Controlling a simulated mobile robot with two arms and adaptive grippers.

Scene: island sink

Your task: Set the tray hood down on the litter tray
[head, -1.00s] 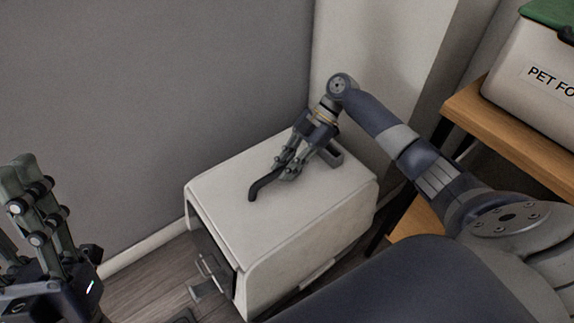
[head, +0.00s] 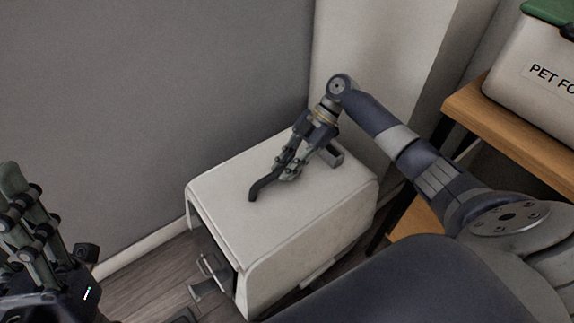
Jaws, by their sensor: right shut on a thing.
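The tray hood (head: 310,212) is a white box with rounded edges, standing low by the grey wall. A dark opening with a grey metal piece shows on its left front side. My right gripper (head: 287,163) is over the top of the hood, shut on its dark handle (head: 262,187). The litter tray cannot be made out clearly; the hood hides what is under it, so I cannot tell whether they touch.
A wooden shelf (head: 515,137) stands at the right with a white pet food bin (head: 535,70) with a green lid on it. A grey wall (head: 150,100) is behind the hood, and a pale pillar (head: 385,50) is close behind it. Wooden floor (head: 150,282) shows at the left.

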